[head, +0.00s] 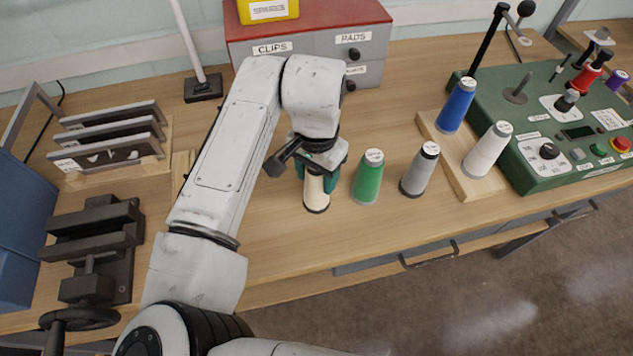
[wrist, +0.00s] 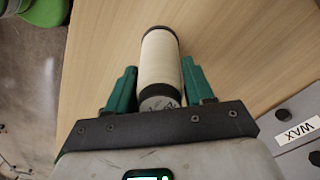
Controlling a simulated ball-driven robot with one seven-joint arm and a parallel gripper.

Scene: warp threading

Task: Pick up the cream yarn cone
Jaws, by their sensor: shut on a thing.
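The cream yarn cone (head: 316,194) stands on the wooden table in the head view, below my arm's end, its upper part hidden by my gripper. In the wrist view the cream cone (wrist: 161,66) lies between the teal fingers, with dark bands at its far and near ends. My gripper (wrist: 158,92) is shut on the cone, one finger at each side. In the head view my gripper (head: 317,178) shows teal fingers around the cone's top. I cannot tell whether its base touches the table.
A green cone (head: 368,178) stands just right of the cream one, then a grey cone (head: 419,170). A blue cone (head: 457,105) and a white cone (head: 488,149) stand on a wooden board. A grey drawer cabinet (head: 310,45) is behind. A vise (head: 95,245) is at left.

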